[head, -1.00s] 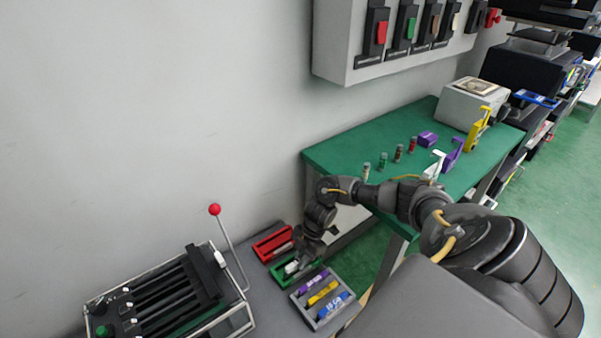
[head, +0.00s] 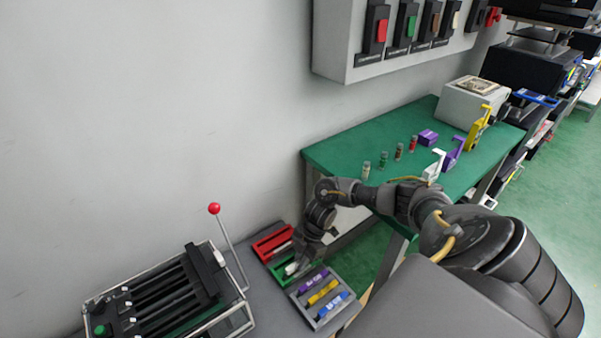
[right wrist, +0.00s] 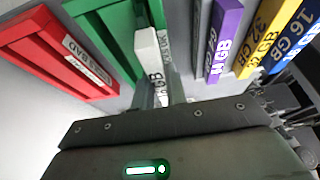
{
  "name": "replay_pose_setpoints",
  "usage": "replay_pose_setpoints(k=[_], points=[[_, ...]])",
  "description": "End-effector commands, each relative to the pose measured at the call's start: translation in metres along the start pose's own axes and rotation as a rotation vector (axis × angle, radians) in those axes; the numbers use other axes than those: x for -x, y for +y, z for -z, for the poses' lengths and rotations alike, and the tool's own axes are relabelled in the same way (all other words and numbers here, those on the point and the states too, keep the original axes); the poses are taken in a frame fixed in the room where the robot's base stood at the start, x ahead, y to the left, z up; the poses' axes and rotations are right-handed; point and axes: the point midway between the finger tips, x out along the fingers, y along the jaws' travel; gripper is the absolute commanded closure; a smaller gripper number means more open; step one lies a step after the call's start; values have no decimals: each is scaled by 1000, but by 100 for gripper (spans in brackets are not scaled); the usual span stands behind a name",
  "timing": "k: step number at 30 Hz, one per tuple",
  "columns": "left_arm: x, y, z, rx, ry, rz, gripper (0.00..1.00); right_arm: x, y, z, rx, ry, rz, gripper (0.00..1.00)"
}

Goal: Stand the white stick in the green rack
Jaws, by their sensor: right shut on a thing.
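The white stick (right wrist: 148,55) stands out between the fingers of my right gripper (right wrist: 165,98) in the right wrist view. Printed capacity lettering shows on its side. My right gripper (head: 296,268) is shut on it, over the green rack (head: 281,272) in the head view. The green rack (right wrist: 105,38) lies just beyond the stick in the right wrist view. The stick's tip overlaps the rack in the picture; I cannot tell whether it touches it or sits in a slot. My left gripper is not in view.
A red rack (head: 270,243) lies beside the green one. On the other side a grey tray (head: 337,317) holds purple, yellow and blue sticks. A slotted machine with a red-knobbed lever (head: 214,209) stands to the left. A green table (head: 330,152) is behind.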

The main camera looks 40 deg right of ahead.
Motion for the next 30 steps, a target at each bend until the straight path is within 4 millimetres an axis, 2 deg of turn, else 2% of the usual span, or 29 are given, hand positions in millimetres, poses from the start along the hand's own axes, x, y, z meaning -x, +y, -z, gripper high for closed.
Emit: replay_pose_setpoints(k=[14,15,20,30], points=[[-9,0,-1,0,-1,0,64,-12,0,-5,0,0,0,100],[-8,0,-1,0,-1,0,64,-11,0,-4,0,0,0,81],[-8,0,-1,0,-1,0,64,-11,0,-4,0,0,0,61],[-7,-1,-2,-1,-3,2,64,-8,0,-4,0,0,-1,61]])
